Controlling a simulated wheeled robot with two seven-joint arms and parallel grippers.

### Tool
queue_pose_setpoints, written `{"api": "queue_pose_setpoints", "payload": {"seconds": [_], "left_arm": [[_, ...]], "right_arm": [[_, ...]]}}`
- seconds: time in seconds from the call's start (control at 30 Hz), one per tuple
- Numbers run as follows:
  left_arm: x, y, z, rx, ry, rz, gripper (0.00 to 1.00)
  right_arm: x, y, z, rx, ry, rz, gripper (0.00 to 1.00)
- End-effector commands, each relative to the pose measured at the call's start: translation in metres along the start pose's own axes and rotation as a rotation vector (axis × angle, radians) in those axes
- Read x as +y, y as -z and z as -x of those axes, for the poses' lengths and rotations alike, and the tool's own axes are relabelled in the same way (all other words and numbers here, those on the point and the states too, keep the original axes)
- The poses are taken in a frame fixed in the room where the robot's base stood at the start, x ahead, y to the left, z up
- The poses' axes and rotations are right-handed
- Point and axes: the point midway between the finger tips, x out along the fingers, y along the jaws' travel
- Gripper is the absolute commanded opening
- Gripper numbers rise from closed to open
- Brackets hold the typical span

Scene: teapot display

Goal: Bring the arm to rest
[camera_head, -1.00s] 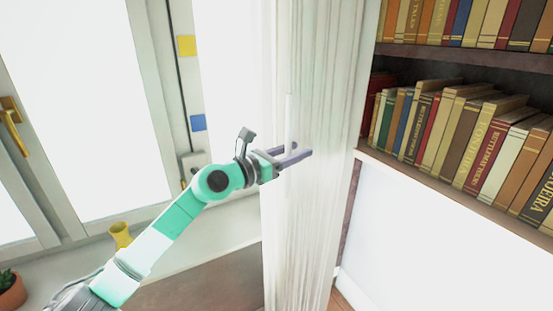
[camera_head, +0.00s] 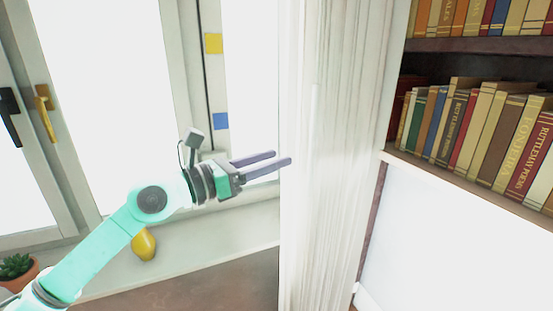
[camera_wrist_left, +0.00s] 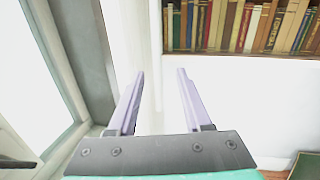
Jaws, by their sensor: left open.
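My left arm comes in from the lower left in the head view. Its left gripper (camera_head: 283,160) is open, with two purple fingers pointing right toward the white curtain (camera_head: 335,150). Nothing is between the fingers. In the left wrist view the same gripper (camera_wrist_left: 155,75) shows its fingers apart and empty. The fingertips are close to the curtain's left edge; whether they touch it I cannot tell. My right gripper is not in view.
A windowsill (camera_head: 200,248) holds a yellow vase (camera_head: 144,244), partly behind my arm, and a potted plant (camera_head: 17,268). Window frames with a gold handle (camera_head: 46,112) stand at left. A bookshelf (camera_head: 475,170) full of books is at right, also in the left wrist view (camera_wrist_left: 240,54).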

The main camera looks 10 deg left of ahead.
Motion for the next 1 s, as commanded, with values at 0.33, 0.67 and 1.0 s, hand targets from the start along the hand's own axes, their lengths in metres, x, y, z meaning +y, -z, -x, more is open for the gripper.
{"api": "queue_pose_setpoints", "payload": {"seconds": [0.33,0.67,1.0], "left_arm": [[0.087,0.071,0.080,-0.814,-0.350,1.577,0.50],[0.068,0.307,0.196,-1.047,-1.241,2.384,0.50],[-0.041,0.406,0.271,0.845,1.634,-2.188,0.50]], "right_arm": [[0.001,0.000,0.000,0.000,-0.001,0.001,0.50],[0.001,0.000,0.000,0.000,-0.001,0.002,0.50],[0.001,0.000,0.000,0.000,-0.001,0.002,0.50]]}}
